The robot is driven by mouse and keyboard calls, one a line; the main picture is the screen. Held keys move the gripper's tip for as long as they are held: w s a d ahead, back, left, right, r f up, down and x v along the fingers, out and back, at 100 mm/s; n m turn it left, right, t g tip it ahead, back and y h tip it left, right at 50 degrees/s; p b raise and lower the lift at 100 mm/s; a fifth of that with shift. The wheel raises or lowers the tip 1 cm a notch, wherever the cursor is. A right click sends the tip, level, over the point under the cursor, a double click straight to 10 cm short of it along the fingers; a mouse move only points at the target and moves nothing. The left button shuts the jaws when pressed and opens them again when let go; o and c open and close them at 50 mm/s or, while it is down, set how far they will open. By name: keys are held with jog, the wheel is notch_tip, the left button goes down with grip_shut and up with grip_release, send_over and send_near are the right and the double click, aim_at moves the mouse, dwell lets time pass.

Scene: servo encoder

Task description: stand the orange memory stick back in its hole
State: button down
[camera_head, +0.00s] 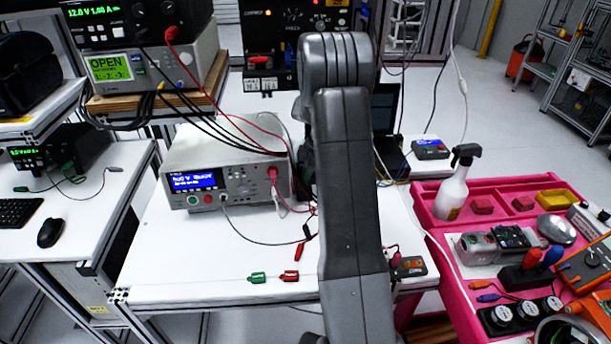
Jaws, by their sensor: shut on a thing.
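My arm rises through the middle of the camera_head view and bends away at the top. My gripper is not visible; my own arm links may cover it. I cannot make out the orange memory stick anywhere. A black block (522,282) on the pink cart at the right holds a red-topped piece (533,258) and a blue-topped piece (553,256) upright. I cannot tell whether this block has the stick's hole, and no empty hole can be made out.
A white bench (190,270) carries a grey instrument (215,175) with a blue display and loose cables. The bench's front left is mostly clear.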

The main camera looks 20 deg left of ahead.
jog(key=c, duration=1.5)
grip_release()
jog(key=shift+r+p, duration=0.25)
jog(key=shift+p, duration=0.15)
jog(key=b+v, duration=0.1)
jog(key=v, duration=1.1)
jog(key=shift+w+d+f+b, duration=0.1)
jog(key=shift+b, duration=0.2)
